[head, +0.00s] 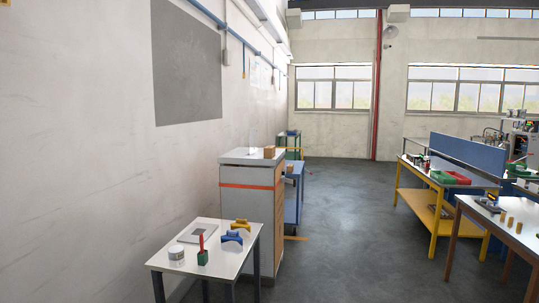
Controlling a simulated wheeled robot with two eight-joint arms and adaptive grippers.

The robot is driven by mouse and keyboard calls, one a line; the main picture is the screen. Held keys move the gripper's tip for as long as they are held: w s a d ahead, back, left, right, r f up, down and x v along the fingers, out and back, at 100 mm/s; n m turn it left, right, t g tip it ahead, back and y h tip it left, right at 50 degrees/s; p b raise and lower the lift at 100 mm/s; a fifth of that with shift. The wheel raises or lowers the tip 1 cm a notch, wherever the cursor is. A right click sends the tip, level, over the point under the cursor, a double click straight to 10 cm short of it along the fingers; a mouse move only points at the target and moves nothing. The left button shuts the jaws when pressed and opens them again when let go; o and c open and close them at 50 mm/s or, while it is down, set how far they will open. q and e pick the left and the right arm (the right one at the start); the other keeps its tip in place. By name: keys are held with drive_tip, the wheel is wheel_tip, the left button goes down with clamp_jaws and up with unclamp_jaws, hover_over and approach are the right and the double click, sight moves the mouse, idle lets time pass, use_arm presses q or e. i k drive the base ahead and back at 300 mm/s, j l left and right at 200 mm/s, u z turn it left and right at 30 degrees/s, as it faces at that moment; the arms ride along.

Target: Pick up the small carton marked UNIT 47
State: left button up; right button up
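A small brown carton (269,152) sits on the top of a grey cabinet (247,158) with an orange stripe, left of the middle in the head view. Any marking on it is too small to read, so I cannot tell whether it is UNIT 47. A clear upright object (253,141) stands beside it on the same top. Another brown boxlike thing (290,168) shows partly behind the cabinet, at the blue cart. Neither of my grippers is in view.
A white table (215,262) at the front left holds a white tub (176,256), a green holder (202,257) and blue-and-yellow pieces. A blue cart (292,205) stands behind the cabinet. Yellow-framed (434,222) and brown-legged (459,238) tables stand right. The middle floor (345,215) is clear.

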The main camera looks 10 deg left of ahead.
sight(270, 150)
drive_tip(key=i+l, duration=0.1)
drive_tip(key=i, duration=0.45)
drive_tip(key=i+l+u, duration=0.1)
drive_tip(key=i, duration=0.45)
drive_tip(key=i+l+u, duration=0.5)
drive_tip(key=i+l, duration=0.3)
drive_tip(key=i, duration=0.3)
drive_tip(key=i+l+u, duration=0.45)
drive_tip(key=i+l, duration=0.5)
drive_tip(key=l, duration=0.25)
drive_tip(key=i+l+u, duration=0.15)
drive_tip(key=i+l, duration=0.15)
drive_tip(key=i+l+u, duration=0.15)
drive_tip(key=i+l, duration=0.15)
drive_tip(key=i+l+u, duration=0.1)
drive_tip(key=i+l, duration=0.2)
drive_tip(key=l, duration=0.2)
drive_tip(key=i+l+u, duration=0.15)
drive_tip(key=l, duration=0.3)
drive_tip(key=i+j, duration=0.05)
drive_tip(key=i, duration=0.05)
